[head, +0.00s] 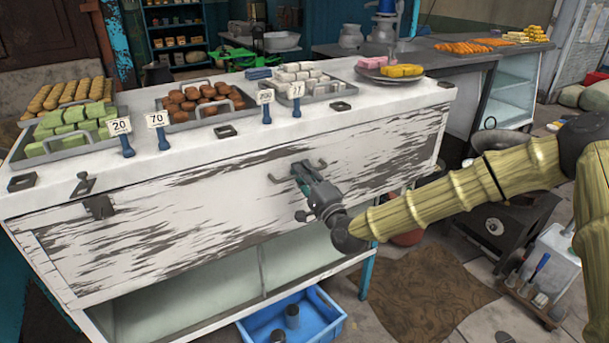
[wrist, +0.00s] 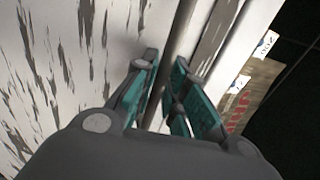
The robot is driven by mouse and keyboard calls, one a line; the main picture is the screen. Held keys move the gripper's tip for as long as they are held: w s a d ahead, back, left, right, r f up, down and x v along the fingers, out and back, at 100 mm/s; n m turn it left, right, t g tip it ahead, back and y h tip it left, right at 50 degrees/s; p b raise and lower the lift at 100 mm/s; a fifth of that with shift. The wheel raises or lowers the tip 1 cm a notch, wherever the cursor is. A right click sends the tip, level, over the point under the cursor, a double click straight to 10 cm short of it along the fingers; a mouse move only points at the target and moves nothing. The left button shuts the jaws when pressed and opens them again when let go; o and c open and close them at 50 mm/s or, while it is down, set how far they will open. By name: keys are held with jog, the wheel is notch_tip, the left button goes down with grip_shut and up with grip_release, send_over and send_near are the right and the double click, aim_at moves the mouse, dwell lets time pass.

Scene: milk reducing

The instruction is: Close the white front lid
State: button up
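The white front lid (head: 215,225) is a long panel with chipped, dark-streaked paint on the counter's front. It slopes below the counter top, above a glass-fronted lower section. A dark handle (head: 273,179) sticks out near its upper middle. My gripper (head: 301,175) is at this handle, covering its middle. In the wrist view, the lid (wrist: 60,60) fills the left side. The gripper's teal-padded fingers (wrist: 166,62) are apart, with a grey strip running between them. I cannot tell whether they touch the handle.
The white counter top (head: 290,119) carries trays of sweets and price signs near its front edge. A blue crate (head: 330,310) stands on the floor below the lid. A dark stove (head: 500,220) stands to the right, with a brown mat (head: 425,295) on the floor before it.

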jog(key=shift+o, duration=1)
jog(key=shift+a, duration=0.1)
jog(key=shift+s+f, duration=0.1)
jog(key=v, duration=1.2)
